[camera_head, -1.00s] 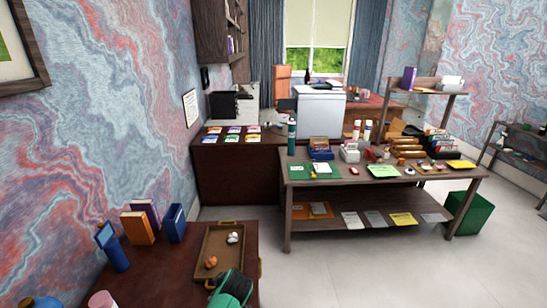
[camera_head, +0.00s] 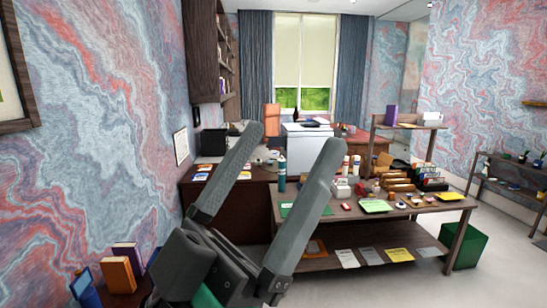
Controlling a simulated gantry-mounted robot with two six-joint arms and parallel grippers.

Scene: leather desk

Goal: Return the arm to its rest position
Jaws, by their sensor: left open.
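My left gripper (camera_head: 285,162) is raised in the lower middle of the head view, close to the camera. Its two grey fingers point up and are spread wide apart, with nothing between them. It hangs in front of the brown desk (camera_head: 196,192) and the wooden table (camera_head: 400,211) and hides parts of both. My right gripper is not in view.
Books (camera_head: 127,262) stand at the lower left. The wooden table holds papers, bottles and a row of files (camera_head: 433,180). A green bin (camera_head: 465,246) stands at its right end. A white cabinet (camera_head: 305,148) stands behind. Floor (camera_head: 420,280) is clear at the lower right.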

